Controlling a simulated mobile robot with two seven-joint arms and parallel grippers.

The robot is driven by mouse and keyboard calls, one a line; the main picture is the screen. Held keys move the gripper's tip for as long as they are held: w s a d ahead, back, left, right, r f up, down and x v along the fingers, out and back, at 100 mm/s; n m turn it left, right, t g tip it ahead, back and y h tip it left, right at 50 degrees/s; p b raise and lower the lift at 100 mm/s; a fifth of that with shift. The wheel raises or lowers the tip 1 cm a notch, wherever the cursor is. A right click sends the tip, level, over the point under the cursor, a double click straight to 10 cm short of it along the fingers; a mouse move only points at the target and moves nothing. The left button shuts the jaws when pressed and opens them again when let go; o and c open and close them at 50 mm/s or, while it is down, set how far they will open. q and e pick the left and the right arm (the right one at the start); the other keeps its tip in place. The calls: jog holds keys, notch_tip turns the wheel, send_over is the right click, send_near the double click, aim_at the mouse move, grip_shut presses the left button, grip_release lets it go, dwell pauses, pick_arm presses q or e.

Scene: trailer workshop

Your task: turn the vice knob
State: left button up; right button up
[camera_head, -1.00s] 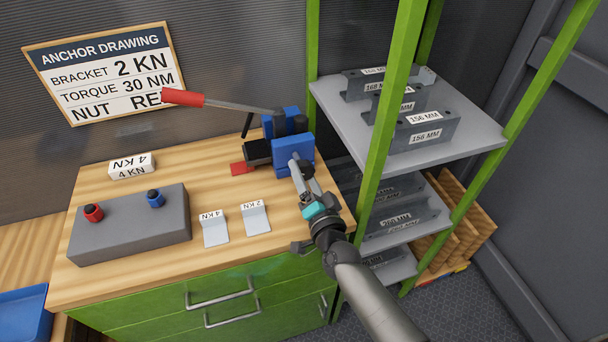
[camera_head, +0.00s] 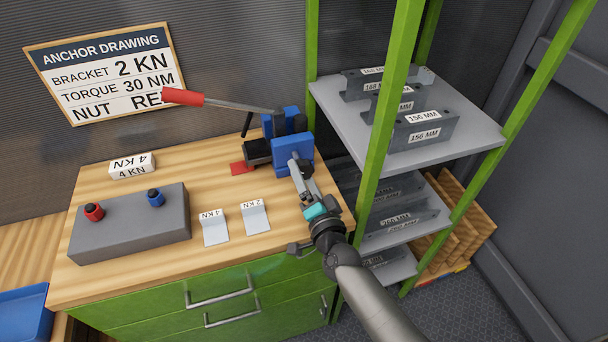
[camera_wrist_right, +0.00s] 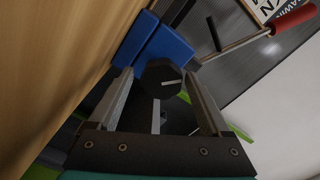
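The blue vice (camera_head: 292,156) stands at the right end of the wooden bench. Its dark, many-sided knob (camera_wrist_right: 159,78) shows in the right wrist view, with a pale mark on its face. My right gripper (camera_head: 299,164) reaches the near side of the vice from the lower right. In the right wrist view its two grey fingers (camera_wrist_right: 158,82) are spread, one on each side of the knob. Narrow gaps seem to show between fingers and knob; contact is not clear. In the head view the gripper mostly hides the knob. My left gripper is not in view.
A red-handled lever (camera_head: 186,97) reaches left above the vice. A grey block with red and blue knobs (camera_head: 130,225) and small 4 KN and 2 KN brackets (camera_head: 255,218) are on the bench. A green-posted shelf (camera_head: 440,150) stands close on the right.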

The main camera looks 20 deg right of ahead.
jog(key=shift+o, duration=0.6)
jog(key=shift+w+r, duration=0.1)
jog(key=shift+w, duration=0.05)
jog(key=s+p, duration=0.1)
jog(key=s, duration=1.4)
jog(key=shift+s+d, duration=0.15)
jog(key=shift+d, duration=0.15)
jog(key=s+f+n+g+y+b, duration=0.1)
jog(key=s+f+n+g, duration=0.3)
jog(key=f, duration=0.9)
jog(key=s+f+n+g, duration=0.4)
jog(key=f, duration=0.8)
jog(key=s+d+f+n+g, duration=0.2)
jog(key=s+f+n+g, duration=0.1)
jog(key=s+f, duration=0.5)
jog(key=s+d+f+n+g+h+b, duration=0.1)
jog(key=s+f+g, duration=0.5)
jog(key=s, duration=0.8)
notch_tip(320, 180, down, 2)
jog(key=shift+s+d+n+h, duration=0.35)
jog(key=shift+d+n, duration=0.25)
jog(key=shift+n, duration=0.3)
